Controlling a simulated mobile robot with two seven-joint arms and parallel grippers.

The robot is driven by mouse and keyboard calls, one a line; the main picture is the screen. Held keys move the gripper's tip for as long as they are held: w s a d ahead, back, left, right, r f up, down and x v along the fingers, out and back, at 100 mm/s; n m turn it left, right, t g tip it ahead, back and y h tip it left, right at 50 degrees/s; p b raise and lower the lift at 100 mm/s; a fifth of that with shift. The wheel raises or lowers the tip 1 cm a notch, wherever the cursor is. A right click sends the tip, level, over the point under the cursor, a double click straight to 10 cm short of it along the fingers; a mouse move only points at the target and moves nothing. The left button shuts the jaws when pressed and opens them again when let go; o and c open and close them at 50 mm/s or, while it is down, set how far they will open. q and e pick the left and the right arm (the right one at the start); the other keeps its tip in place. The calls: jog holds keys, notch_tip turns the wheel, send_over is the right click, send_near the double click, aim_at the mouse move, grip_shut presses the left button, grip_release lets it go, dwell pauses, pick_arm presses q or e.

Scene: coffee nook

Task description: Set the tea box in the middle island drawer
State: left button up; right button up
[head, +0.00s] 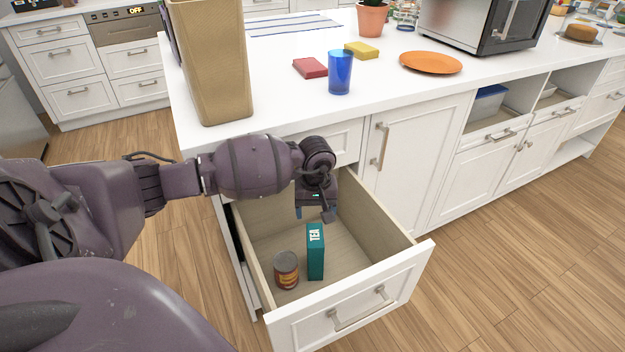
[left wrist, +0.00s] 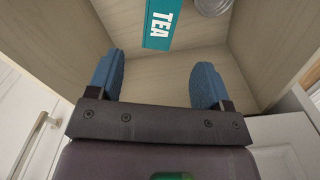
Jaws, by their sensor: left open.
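The teal tea box (head: 316,252) stands upright inside the open island drawer (head: 353,247), beside a can. In the left wrist view the tea box (left wrist: 164,24) shows at the top, beyond my fingertips and apart from them. My left gripper (head: 315,214) hangs over the back part of the drawer, behind the tea box. Its two blue fingers (left wrist: 155,82) are spread wide with nothing between them. My right gripper is not in view.
A can (head: 286,270) stands in the drawer left of the tea box. On the white countertop (head: 283,88) are a blue cup (head: 340,72), a red block (head: 310,68), a yellow sponge (head: 362,49), an orange plate (head: 431,62) and a tall tan container (head: 212,60). The drawer's right side is clear.

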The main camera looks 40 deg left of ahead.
pick_arm(q)
notch_tip(320, 180, up, 2)
jog(key=shift+r, duration=0.1)
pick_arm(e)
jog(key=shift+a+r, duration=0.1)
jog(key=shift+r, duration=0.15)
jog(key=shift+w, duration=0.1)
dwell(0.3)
